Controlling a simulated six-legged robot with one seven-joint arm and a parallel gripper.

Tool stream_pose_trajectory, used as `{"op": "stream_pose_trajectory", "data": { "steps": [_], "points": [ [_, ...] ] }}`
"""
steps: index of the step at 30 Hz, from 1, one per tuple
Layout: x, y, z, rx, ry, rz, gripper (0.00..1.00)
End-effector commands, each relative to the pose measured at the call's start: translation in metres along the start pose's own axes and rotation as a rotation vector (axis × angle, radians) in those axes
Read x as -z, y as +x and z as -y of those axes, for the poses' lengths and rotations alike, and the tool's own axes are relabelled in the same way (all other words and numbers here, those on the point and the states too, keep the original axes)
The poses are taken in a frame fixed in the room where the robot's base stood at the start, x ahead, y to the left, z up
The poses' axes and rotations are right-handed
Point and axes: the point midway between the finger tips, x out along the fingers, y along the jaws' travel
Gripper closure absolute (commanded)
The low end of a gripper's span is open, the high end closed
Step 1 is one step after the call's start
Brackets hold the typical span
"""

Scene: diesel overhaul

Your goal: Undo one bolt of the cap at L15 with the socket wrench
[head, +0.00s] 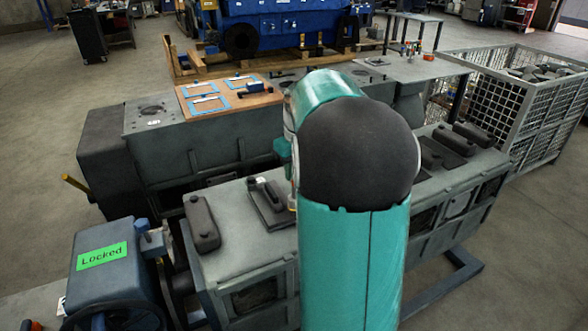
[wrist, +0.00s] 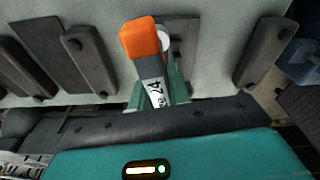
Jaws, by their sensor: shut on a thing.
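In the wrist view my gripper (wrist: 158,92) is shut on the socket wrench (wrist: 141,40), which has an orange end and a dark grey body with a white label. The wrench lies over a dark plate on the engine block; a pale round part shows beside its orange end. I cannot tell whether its socket sits on a bolt. In the head view my arm hides the gripper and wrench. Dark caps stand on the block, one at the left (head: 203,222) and one on a plate (head: 268,198). No L15 mark is readable, and single bolts are hidden or too small.
A blue box (head: 100,268) with a green "Locked" display and a handwheel stands at the front left. A wooden board (head: 228,97) with blue frames lies on the engine behind. A wire crate (head: 530,107) stands at the right. Open floor lies at the far left.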

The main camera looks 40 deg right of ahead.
Motion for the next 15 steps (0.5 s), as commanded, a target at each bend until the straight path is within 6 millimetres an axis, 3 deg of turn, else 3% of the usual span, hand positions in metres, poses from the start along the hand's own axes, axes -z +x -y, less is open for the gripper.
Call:
{"op": "stream_pose_trajectory", "data": {
  "steps": [15],
  "points": [
    [0.0, -0.0013, 0.0006, 0.092, -0.609, -0.002, 1.0]
  ]
}}
